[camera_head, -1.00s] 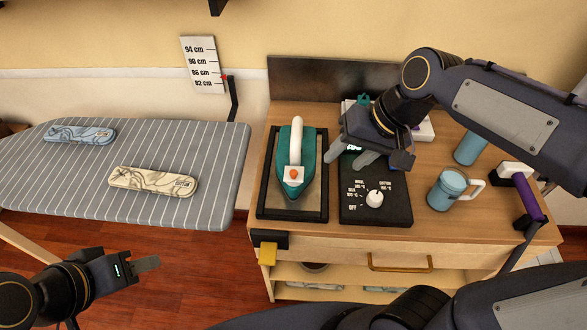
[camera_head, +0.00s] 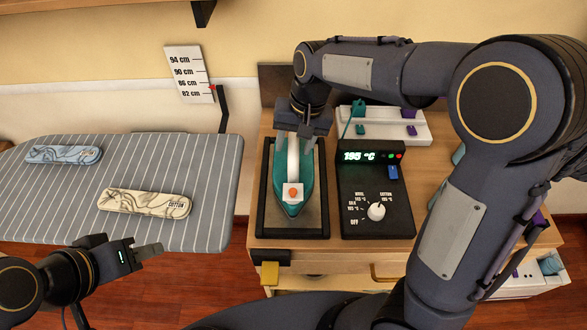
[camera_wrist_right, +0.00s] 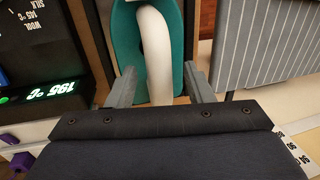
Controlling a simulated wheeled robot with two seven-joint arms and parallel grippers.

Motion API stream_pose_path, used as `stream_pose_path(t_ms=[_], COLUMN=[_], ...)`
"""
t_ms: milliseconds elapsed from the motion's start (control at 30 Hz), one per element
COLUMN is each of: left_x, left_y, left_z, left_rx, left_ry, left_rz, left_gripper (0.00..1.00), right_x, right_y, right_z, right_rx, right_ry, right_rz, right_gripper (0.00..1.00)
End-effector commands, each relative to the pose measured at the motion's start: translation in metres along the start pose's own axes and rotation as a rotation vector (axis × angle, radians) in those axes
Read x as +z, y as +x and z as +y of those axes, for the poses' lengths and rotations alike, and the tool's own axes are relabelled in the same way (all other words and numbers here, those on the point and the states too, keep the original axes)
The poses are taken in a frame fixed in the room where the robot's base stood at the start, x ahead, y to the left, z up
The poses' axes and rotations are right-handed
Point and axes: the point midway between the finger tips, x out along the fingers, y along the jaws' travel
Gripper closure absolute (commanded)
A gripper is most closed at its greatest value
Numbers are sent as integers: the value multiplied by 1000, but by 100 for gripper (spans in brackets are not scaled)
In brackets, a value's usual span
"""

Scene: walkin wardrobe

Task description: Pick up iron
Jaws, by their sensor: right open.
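The teal iron (camera_head: 291,204) with a white handle lies on a black-framed rest (camera_head: 263,216) on the wooden cabinet. My right gripper (camera_head: 296,143) is over the far end of the iron, its fingers pointing down. In the right wrist view the white handle (camera_wrist_right: 154,50) runs between the two open fingers, one on each side; the fingers (camera_wrist_right: 160,88) appear apart from it. My left gripper (camera_head: 150,250) is at the lower left, in front of the ironing board, away from the iron; its finger gap does not show clearly.
A control box (camera_head: 377,215) with a dial and a display reading 195 °C stands right of the iron. A white rack (camera_head: 385,127) is behind it.

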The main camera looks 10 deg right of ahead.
Motion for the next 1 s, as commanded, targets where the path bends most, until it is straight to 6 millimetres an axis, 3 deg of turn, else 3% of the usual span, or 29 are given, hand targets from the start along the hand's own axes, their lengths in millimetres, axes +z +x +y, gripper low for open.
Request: stream_pose_path(t_ms=[133,367,733,1000], left_x=[0,0,0,0], left_y=[0,0,0,0], left_z=[0,0,0,0], left_rx=[0,0,0,0], left_ry=[0,0,0,0], left_rz=[0,0,0,0], left_gripper=[64,64,64,64], right_x=[0,0,0,-1], right_y=[13,14,14,12], right_z=[0,0,0,-1], right_rx=[0,-1,-1,-4], right_ry=[0,0,0,-1], right_rz=[-1,0,0,4], right_gripper=[53,53,100,100])
